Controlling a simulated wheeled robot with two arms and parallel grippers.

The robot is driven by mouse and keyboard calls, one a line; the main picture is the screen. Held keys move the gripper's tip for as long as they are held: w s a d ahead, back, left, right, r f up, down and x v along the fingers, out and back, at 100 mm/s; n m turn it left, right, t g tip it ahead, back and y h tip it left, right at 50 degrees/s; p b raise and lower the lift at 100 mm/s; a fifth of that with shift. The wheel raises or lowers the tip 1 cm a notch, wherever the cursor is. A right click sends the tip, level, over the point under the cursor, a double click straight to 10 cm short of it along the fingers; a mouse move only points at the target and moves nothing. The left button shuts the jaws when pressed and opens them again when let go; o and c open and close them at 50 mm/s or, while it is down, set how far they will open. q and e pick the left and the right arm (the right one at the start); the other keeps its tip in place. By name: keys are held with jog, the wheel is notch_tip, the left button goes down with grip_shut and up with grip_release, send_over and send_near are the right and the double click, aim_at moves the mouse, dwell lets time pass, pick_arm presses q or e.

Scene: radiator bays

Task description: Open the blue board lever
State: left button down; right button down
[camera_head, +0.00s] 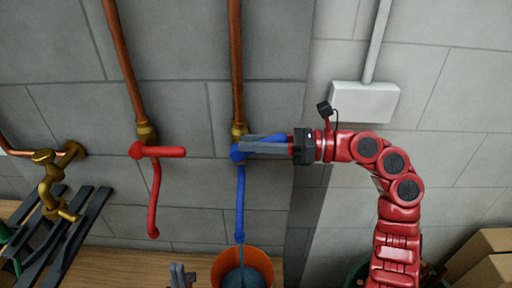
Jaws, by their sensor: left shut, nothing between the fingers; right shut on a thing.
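The blue lever (280,137) sits on a blue valve body (237,153) at the lower end of a copper pipe and points to the right, nearly level. My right gripper (250,145) reaches in from the right. Its grey fingers are shut on the blue lever and cover much of it. My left gripper (180,272) shows at the bottom edge, shut and empty, well below the valves.
A red valve with lever (165,151) and red spout is left of the blue one. An orange bucket (264,258) stands under the blue spout (240,205), with a thin bluish stream between them. A brass tap (50,185), dark rack and cardboard boxes (485,255) flank.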

jog(key=shift+a+r+h, duration=0.3)
jog(key=shift+r+h, duration=0.2)
jog(key=shift+h, duration=0.5)
jog(key=shift+a+r+h+p, duration=0.15)
jog(key=shift+h+p, duration=0.2)
jog(key=shift+h, duration=0.35)
jog(key=c, duration=0.7)
grip_release()
jog(key=shift+o, duration=0.2)
